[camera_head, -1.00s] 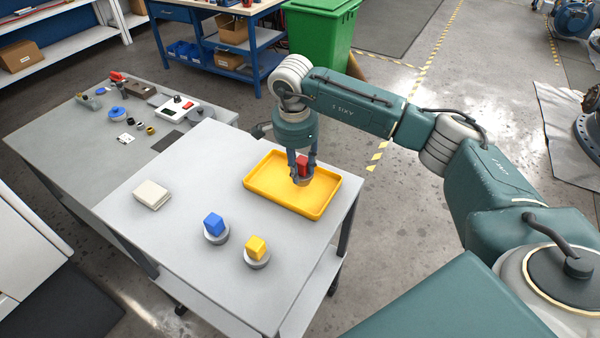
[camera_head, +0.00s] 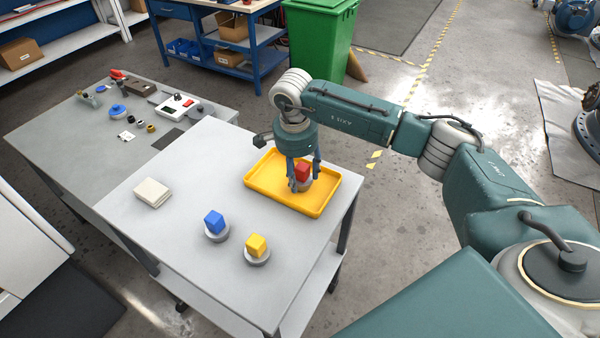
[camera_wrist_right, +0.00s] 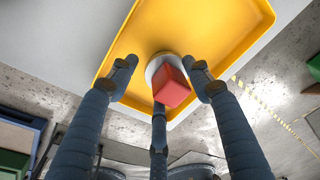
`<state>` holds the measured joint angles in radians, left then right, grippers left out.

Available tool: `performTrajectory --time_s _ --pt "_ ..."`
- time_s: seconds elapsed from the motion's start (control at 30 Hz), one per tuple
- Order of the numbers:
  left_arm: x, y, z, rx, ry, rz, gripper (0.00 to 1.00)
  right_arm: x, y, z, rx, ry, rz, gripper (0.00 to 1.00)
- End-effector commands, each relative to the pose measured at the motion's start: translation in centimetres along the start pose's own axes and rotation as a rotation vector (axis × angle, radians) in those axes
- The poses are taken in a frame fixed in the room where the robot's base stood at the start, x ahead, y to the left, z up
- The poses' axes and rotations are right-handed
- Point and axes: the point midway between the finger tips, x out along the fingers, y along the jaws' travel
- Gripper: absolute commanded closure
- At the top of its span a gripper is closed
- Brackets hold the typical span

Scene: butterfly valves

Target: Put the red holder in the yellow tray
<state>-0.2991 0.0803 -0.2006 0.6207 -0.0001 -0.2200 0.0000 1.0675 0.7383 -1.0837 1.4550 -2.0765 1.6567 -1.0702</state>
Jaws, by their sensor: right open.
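The red holder is a red cube (camera_head: 303,171) on a round grey base (camera_head: 304,184). It stands in the yellow tray (camera_head: 262,183), toward the tray's right part. In the right wrist view the red cube (camera_wrist_right: 172,88) and its pale base (camera_wrist_right: 160,64) show against the yellow tray floor (camera_wrist_right: 205,35). My right gripper (camera_head: 303,186) is above the tray, its fingers spread around the holder. In the right wrist view gaps show between the fingertips (camera_wrist_right: 165,72) and the holder. My left gripper is not in view.
A blue cube (camera_head: 214,222) and a yellow cube (camera_head: 256,246), each on a round grey base, stand on the white table in front of the tray. A pale block (camera_head: 152,193) lies at the left. A grey table (camera_head: 60,135) with small parts adjoins behind.

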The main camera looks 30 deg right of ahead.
Motion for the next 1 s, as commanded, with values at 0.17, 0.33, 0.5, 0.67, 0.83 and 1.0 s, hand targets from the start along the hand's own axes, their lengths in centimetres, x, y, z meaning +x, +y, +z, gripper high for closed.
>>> performTrajectory --time_s 0.17,0.33,0.5,0.67,0.83,1.0 --pt "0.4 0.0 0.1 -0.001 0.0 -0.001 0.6 -1.5 -0.1 0.0 0.0 -0.001 -0.004 0.5" --pt "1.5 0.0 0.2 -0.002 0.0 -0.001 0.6 -5.0 -0.2 -0.1 0.0 0.001 -0.007 0.5" --pt "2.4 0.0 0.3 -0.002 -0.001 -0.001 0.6 -8.6 -0.1 0.0 0.0 0.0 -0.005 0.5" --pt "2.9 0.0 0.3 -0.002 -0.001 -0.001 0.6 -11.1 -0.1 0.0 0.0 0.0 -0.003 0.5" --pt "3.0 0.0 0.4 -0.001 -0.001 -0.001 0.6 -12.2 0.0 0.0 0.0 -0.001 0.0 0.5" --pt "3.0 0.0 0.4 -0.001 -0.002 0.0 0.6 -12.3 0.0 0.0 0.0 -0.001 0.0 0.5"
